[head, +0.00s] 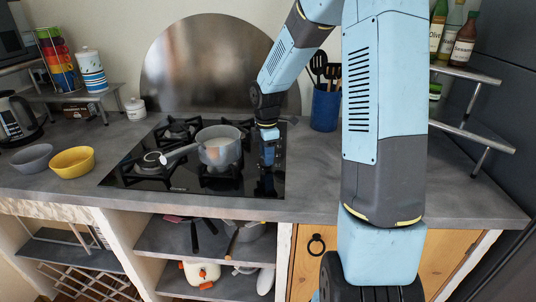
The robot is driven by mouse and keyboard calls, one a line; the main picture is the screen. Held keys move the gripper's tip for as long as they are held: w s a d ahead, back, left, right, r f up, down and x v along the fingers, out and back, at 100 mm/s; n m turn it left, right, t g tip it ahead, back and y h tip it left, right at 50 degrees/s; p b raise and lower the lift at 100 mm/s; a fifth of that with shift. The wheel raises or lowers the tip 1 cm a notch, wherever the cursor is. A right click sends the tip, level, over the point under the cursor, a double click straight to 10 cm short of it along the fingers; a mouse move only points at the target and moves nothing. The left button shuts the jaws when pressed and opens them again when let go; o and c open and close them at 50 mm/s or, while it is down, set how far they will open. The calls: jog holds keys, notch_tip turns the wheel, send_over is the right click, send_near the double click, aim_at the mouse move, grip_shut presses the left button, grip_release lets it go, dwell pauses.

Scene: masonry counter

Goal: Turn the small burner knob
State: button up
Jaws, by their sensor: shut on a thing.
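The black glass hob (135,172) is set into the grey counter, with several burners under black grates. My gripper (266,187) points down at the right side of the hob, close to its front right corner. It is shut on a small dark knob there. The fingers cover most of the knob, so its angle cannot be told. Other knobs along that side are hidden by my arm or too dark to make out.
A grey saucepan (219,151) stands on the hob just left of my gripper, its handle pointing left. A blue utensil holder (325,108) stands behind right. Grey (32,158) and yellow (72,162) bowls sit at left. The counter's right part is clear.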

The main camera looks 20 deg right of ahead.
jog(key=shift+s+d, duration=0.1)
jog(key=shift+d, duration=0.1)
jog(key=shift+a+m, duration=0.25)
jog(key=shift+m, duration=0.45)
jog(key=m, duration=0.5)
jog(key=shift+a, duration=0.1)
jog(key=shift+m, duration=0.3)
jog(key=o, duration=0.8)
jog(key=shift+c, duration=0.2)
jog(key=shift+r, duration=0.1)
